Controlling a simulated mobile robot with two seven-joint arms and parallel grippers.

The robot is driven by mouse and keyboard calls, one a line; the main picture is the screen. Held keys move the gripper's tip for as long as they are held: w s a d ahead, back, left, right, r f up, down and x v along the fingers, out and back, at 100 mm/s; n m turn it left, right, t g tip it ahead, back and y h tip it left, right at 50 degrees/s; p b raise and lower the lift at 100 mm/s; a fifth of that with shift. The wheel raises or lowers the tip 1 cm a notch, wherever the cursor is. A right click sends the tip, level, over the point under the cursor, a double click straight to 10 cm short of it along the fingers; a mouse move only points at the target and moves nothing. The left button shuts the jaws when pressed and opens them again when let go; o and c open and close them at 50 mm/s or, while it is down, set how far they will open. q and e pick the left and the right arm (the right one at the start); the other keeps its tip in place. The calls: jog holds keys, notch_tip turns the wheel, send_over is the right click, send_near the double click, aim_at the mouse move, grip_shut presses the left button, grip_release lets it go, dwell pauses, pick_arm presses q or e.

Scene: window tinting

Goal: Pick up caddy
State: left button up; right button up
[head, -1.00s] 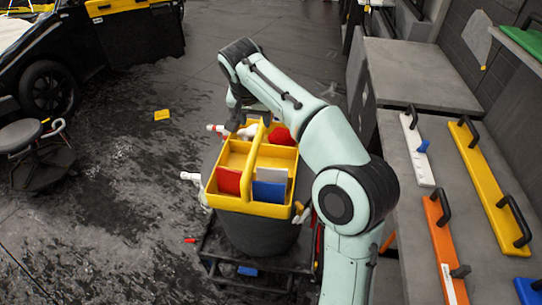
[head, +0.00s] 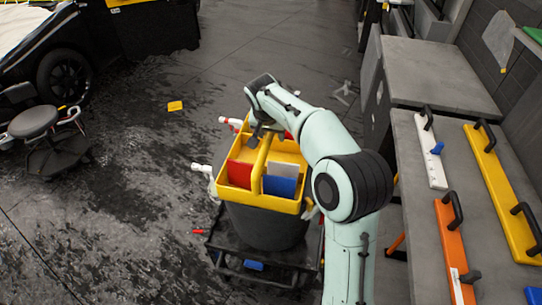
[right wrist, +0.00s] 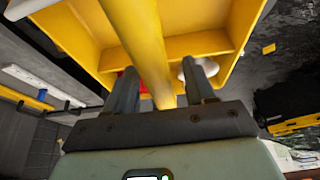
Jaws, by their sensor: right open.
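The yellow caddy (head: 285,204) sits on top of a dark round bucket (head: 265,228). Its raised handle (head: 258,165) runs along the middle between the compartments. A red card (head: 240,174), a blue card (head: 281,186) and a white card (head: 284,170) stand in the near compartments. My right gripper (head: 266,131) is at the far part of the handle, pointing down. In the right wrist view the handle (right wrist: 140,45) passes between the two open fingers (right wrist: 163,85). I cannot tell whether they touch it. My left gripper is not in view.
Spray bottles (head: 205,172) hang at the bucket's left side. The bucket stands on a low black dolly (head: 225,241). A grey bench (head: 420,215) with long-handled tools is on the right. A stool (head: 35,122) and a car are at left. The floor left of the bucket is mostly clear.

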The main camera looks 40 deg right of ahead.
jog(key=shift+w+d+f, duration=0.15)
jog(key=shift+f, duration=0.3)
jog(key=shift+f, duration=0.25)
dwell(0.4)
grip_shut()
jog(key=shift+r, duration=0.1)
dwell(1.1)
